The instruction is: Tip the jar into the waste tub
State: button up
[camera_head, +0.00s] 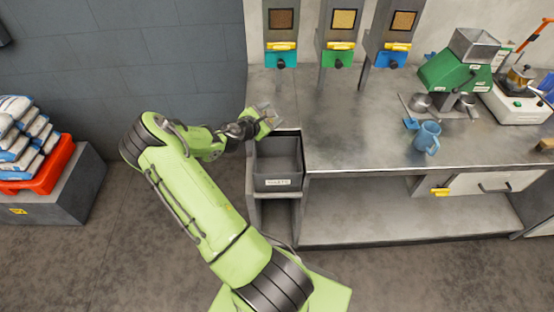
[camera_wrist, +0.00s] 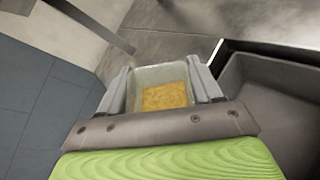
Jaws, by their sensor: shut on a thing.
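My gripper (camera_head: 266,114) is at the back left corner of the waste tub (camera_head: 265,184), by the bench edge. In the wrist view, my gripper (camera_wrist: 163,82) is shut on the jar (camera_wrist: 155,74), a pale, see-through square vessel held between the two fingers. Yellow-orange grainy stuff lies inside it. The jar is small and mostly hidden by the gripper in the head view. The tub is a dark grey open bin with a label on its front. Its inner wall shows at the right of the wrist view (camera_wrist: 262,95), beside the jar rather than under it.
Three dispensers (camera_head: 342,46) with yellow handles stand along the back wall. A blue jug (camera_head: 427,138), a green machine (camera_head: 452,74) and a white scale-like device (camera_head: 515,104) stand on the bench's right. The bench (camera_head: 345,130) is clear near the tub. Sacks in a red tray (camera_head: 42,178) lie far left.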

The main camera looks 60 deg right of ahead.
jog(key=shift+s+a+r+m+t+h+b, duration=0.15)
jog(key=shift+s+m+t+b, duration=0.15)
jog(key=shift+b, duration=0.3)
jog(key=shift+s+a+m+t+h+b, duration=0.1)
jog(key=shift+s+m+h+b, duration=0.1)
jog(key=shift+s+b, duration=0.3)
jog(key=shift+r+m+b, duration=0.15)
jog(key=shift+m+b, duration=0.15)
jog(key=shift+b, duration=0.55)
jog(key=shift+s+r, duration=0.1)
jog(key=shift+r, duration=0.1)
jog(key=shift+s+m+t+b, duration=0.1)
jog(key=shift+m+t+b, duration=0.3)
jog(key=shift+b, duration=0.3)
jog(key=shift+s+a+f+m+t+h+b, duration=0.15)
jog(key=shift+f+m+t+h+b, duration=0.55)
jog(key=shift+b, duration=3.7)
jog(key=shift+s+f+m+h+b, duration=0.15)
jog(key=shift+m+h+b, duration=0.2)
jog(key=shift+m+b, duration=1.05)
jog(key=shift+s+a+f+b, duration=0.1)
jog(key=shift+s+f+b, duration=0.2)
jog(key=shift+b, duration=0.8)
jog(key=shift+s+a+f+m+h+b, duration=0.1)
jog(key=shift+s+f+m+h+b, duration=0.1)
jog(key=shift+s+m+h+b, duration=0.3)
